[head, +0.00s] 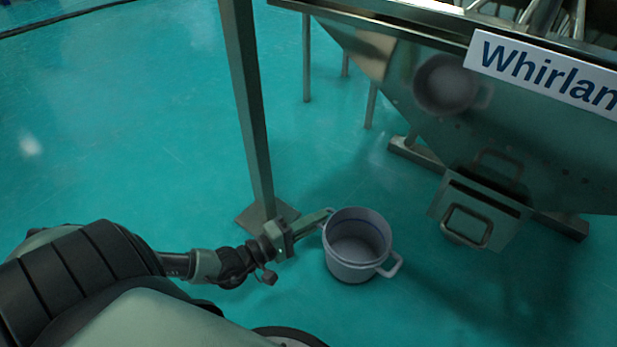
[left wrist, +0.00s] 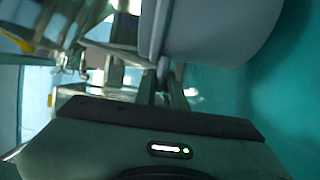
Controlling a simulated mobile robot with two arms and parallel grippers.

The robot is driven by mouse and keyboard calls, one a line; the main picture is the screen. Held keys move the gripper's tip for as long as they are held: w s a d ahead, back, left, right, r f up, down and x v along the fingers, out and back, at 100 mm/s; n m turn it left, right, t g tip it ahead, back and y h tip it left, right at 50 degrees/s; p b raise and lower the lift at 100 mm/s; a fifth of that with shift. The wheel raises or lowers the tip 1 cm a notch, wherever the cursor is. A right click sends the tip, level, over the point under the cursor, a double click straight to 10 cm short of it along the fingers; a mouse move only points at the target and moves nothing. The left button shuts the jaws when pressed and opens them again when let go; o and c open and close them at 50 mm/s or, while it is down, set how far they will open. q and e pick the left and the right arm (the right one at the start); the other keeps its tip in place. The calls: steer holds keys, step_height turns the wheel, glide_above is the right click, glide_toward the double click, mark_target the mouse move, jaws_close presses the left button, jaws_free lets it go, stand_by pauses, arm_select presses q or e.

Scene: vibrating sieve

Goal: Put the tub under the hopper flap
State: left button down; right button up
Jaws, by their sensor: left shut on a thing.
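The grey tub (head: 350,270) has two side handles and looks empty. It is upright, to the left of the hopper flap (head: 468,225) and apart from it. My left gripper (head: 325,216) is shut on the tub's left handle. In the left wrist view the tub (left wrist: 215,30) fills the upper middle, and my left gripper (left wrist: 164,72) reaches to its handle. The flap hangs at the low end of the metal hopper (head: 500,125) and has a square handle. My right gripper is not in view. I cannot tell whether the tub touches the floor.
A metal post (head: 250,110) with a square foot plate stands just left of the tub, close to my left gripper. A floor rail (head: 415,158) and thin legs stand behind the hopper. The teal floor (head: 400,300) between tub and flap is clear.

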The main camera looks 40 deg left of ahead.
mark_target(332, 226)
arm_select(q)
steer(key=shift+w+d+f+b, duration=0.1)
steer(key=shift+w+d+f, duration=0.1)
steer(key=shift+d, duration=0.3)
steer(key=shift+w+d+f+b, duration=0.15)
steer(key=shift+d+f, duration=0.1)
steer(key=shift+d, duration=0.3)
steer(key=shift+w+d+f+b, duration=0.1)
steer(key=shift+w+d+f, duration=0.1)
steer(key=shift+d, duration=0.3)
steer(key=shift+w+d+f, duration=0.2)
steer(key=shift+w+d, duration=0.75)
steer(key=shift+d, duration=1.7)
steer(key=shift+w+d+f, duration=0.25)
steer(key=shift+w+d, duration=0.75)
steer(key=shift+d, duration=1.6)
steer(key=shift+w+d+f, duration=0.2)
steer(key=shift+w+d, duration=0.75)
steer(key=shift+d, duration=1.7)
steer(key=shift+f, duration=0.35)
steer(key=c, duration=1.4)
jaws_free()
steer(key=p+v, duration=0.3)
steer(key=v, duration=0.3)
steer(key=shift+s+a+r+p, duration=0.1)
steer(key=shift+s+p, duration=0.2)
steer(key=shift+p, duration=0.1)
steer(key=shift+s+a, duration=0.2)
steer(key=shift+s, duration=0.4)
